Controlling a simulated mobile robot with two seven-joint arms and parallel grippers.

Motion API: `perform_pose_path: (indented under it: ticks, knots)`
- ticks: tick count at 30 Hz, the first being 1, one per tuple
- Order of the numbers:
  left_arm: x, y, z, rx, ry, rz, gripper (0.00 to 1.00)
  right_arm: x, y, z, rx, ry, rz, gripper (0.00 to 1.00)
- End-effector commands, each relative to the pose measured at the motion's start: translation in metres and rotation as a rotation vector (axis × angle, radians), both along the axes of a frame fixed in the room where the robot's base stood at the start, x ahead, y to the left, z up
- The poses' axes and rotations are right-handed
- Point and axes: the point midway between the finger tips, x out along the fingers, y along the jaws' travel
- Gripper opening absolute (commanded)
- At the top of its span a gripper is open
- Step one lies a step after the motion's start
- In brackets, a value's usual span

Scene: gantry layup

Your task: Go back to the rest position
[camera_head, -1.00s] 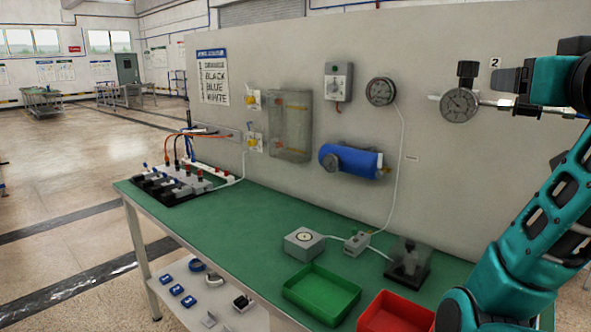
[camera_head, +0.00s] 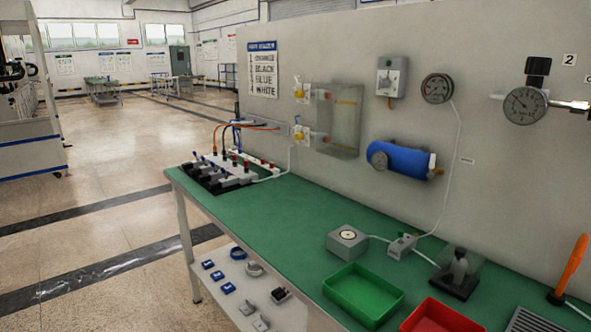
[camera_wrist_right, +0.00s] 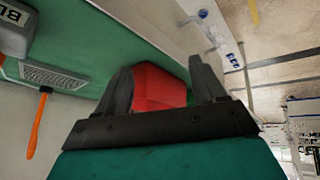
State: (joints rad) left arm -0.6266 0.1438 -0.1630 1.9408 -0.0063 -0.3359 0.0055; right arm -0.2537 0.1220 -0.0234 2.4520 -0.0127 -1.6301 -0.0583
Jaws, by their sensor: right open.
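My right gripper (camera_wrist_right: 160,88) shows in the right wrist view with its two dark fingers spread apart. It is open and nothing is between the fingertips. The red tray (camera_wrist_right: 158,85) shows in the background between the fingers, and the head view has it at the front edge of the bench (camera_head: 290,232). Neither arm is in the head view, and my left gripper is in no view.
A green tray (camera_head: 363,293) stands beside the red tray (camera_head: 440,318). An orange-handled tool (camera_head: 572,265) stands at the right. A blue cylinder (camera_head: 400,160) and gauges (camera_head: 437,88) are on the panel. Open floor (camera_head: 110,215) lies left of the bench.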

Motion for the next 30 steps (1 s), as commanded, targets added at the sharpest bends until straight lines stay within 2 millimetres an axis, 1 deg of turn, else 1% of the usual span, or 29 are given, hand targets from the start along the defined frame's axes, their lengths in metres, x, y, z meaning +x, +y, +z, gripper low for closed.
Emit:
perform_pose_path:
  ticks: [1, 3, 5, 6, 10, 12, 17, 21, 27, 30]
  knots:
    - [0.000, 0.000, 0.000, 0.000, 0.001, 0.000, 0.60, -0.018, 0.007, -0.016, 0.012, 0.051, 0.010, 0.70]
    - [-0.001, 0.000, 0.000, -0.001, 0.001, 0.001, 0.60, -0.040, 0.016, -0.033, 0.030, 0.107, 0.024, 0.70]
    - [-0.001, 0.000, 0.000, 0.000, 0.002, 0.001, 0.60, -0.059, 0.023, -0.045, 0.046, 0.153, 0.031, 0.70]
    - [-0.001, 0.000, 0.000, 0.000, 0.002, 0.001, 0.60, -0.071, 0.028, -0.052, 0.056, 0.183, 0.036, 0.70]
    - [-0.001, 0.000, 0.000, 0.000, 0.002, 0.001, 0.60, -0.113, 0.042, -0.072, 0.090, 0.279, 0.049, 0.70]
    - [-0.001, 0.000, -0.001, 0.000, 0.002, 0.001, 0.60, -0.095, 0.043, -0.081, 0.094, 0.214, 0.055, 0.70]
    - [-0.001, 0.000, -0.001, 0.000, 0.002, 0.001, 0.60, -0.072, 0.049, -0.103, 0.112, 0.093, 0.075, 0.70]
    - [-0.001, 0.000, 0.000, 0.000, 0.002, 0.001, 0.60, -0.054, 0.055, -0.124, 0.131, -0.030, 0.097, 0.70]
    - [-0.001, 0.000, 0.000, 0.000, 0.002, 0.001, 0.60, -0.036, 0.064, -0.149, 0.165, -0.229, 0.128, 0.70]
    - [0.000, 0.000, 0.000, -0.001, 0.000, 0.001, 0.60, -0.033, 0.067, -0.156, 0.178, -0.303, 0.141, 0.70]
